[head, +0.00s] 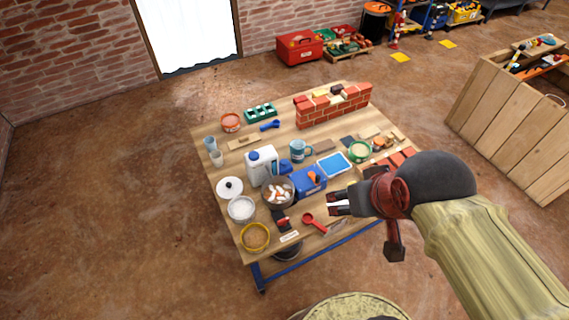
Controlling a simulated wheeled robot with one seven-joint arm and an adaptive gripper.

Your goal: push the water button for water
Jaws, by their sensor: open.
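A white container with a dark blue cap (262,165) stands upright on the wooden table, left of its middle. A small blue part (285,166) shows beside it at its right. I cannot make out which thing bears the water button; no button is clear at this size. A light blue mug (299,151) stands to the right of the container. My gripper (338,204) is open and appears empty. It shows over the table's right front side, pointing left, apart from the white container in the picture. Its height above the table is hard to tell.
A blue box (309,181), a pot with white and orange pieces (278,191) and a red scoop (314,223) crowd the table's near part. A small brick wall (333,106) stands at the back. A wooden crate (510,115) stands on the floor at right; floor at left is clear.

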